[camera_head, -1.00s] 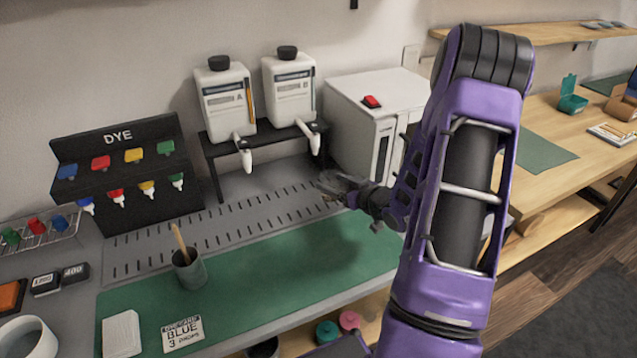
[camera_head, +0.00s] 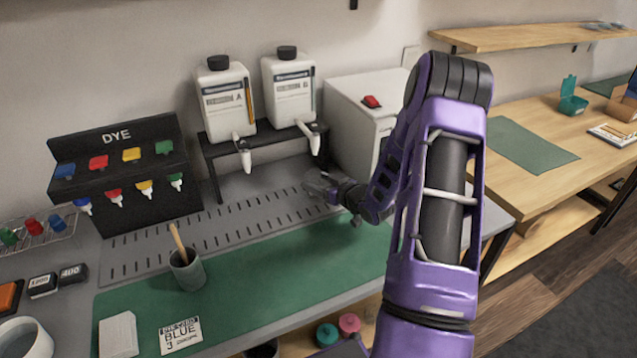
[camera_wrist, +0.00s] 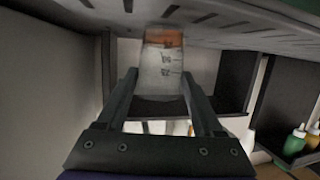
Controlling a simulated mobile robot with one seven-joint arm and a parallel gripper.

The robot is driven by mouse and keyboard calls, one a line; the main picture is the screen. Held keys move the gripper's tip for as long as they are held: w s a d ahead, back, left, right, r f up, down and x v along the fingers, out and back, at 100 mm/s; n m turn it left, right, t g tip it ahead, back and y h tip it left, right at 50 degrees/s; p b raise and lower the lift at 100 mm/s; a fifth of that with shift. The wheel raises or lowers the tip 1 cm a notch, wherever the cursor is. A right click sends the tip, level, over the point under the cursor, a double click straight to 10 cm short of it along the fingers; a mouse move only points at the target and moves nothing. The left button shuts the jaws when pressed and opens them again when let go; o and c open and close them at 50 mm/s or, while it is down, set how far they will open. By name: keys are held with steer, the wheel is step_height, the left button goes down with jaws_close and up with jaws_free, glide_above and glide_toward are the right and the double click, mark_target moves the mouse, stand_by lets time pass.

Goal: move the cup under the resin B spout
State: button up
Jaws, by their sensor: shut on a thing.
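A clear measuring cup (camera_wrist: 163,68) with dark graduation marks is between the two fingers of my gripper (camera_wrist: 160,80) in the wrist view. An orange-amber layer shows at its base end; that view appears upside down. In the head view the cup (camera_head: 317,182) is faint and partly hidden by my gripper (camera_head: 332,190), over the slotted grey strip. The resin B bottle (camera_head: 290,90) stands on the black rack, and its white spout (camera_head: 315,142) points down. The cup appears below this spout; its exact alignment and whether it touches the strip cannot be told.
The resin A bottle (camera_head: 228,100) and its spout (camera_head: 244,157) are to the left. A white box-shaped machine (camera_head: 350,115) stands close on the right. The dye rack (camera_head: 125,180) is further left. A grey pot (camera_head: 188,272) with a stick stands on the green mat (camera_head: 290,255).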

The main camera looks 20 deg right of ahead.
steer(key=shift+f, duration=0.15)
steer(key=o, duration=1.4)
steer(key=shift+r, duration=0.25)
steer(key=p+v, duration=0.1)
steer(key=v, duration=1.1)
